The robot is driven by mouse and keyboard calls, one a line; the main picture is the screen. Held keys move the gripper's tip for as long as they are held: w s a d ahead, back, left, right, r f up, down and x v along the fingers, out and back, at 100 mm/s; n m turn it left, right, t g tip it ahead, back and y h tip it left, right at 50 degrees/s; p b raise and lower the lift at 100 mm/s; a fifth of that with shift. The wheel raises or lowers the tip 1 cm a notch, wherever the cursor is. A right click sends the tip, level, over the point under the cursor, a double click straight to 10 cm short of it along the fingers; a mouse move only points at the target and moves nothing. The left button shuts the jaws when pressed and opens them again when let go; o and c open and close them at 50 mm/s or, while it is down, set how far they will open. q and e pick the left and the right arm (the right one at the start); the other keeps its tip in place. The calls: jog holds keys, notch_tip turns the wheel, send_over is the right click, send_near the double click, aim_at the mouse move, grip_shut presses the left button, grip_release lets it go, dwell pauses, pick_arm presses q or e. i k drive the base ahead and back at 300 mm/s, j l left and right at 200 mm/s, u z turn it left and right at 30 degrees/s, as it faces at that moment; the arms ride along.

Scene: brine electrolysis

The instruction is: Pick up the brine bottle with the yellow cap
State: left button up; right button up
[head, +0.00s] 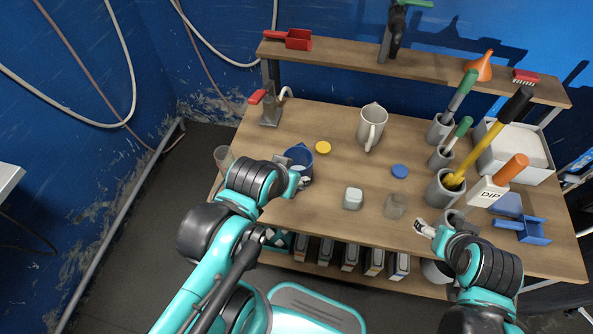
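A round yellow cap or lid (323,147) shows on the table toward the back left; no bottle body can be made out under it. A blue disc (399,170) lies farther right. A dark blue mug-like vessel (301,158) stands left of centre. My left gripper (299,184) is at its near side, overlapping it in the picture; contact and finger opening are unclear.
A white-lidded jar (353,198) stands front centre and a pale pitcher (371,126) at the back. Grey holders with tools (443,188), a DIP container (487,192) and a blue tray (531,230) crowd the right. A shelf (340,54) runs behind. The table's middle is fairly clear.

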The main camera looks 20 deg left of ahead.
aim_at(353, 198)
jog(key=k+j+z, duration=0.1)
jog(key=z, duration=0.35)
jog(key=k+j+z, duration=0.1)
jog(key=z, duration=0.3)
jog(key=k+j+z, duration=0.15)
jog(key=z, duration=0.3)
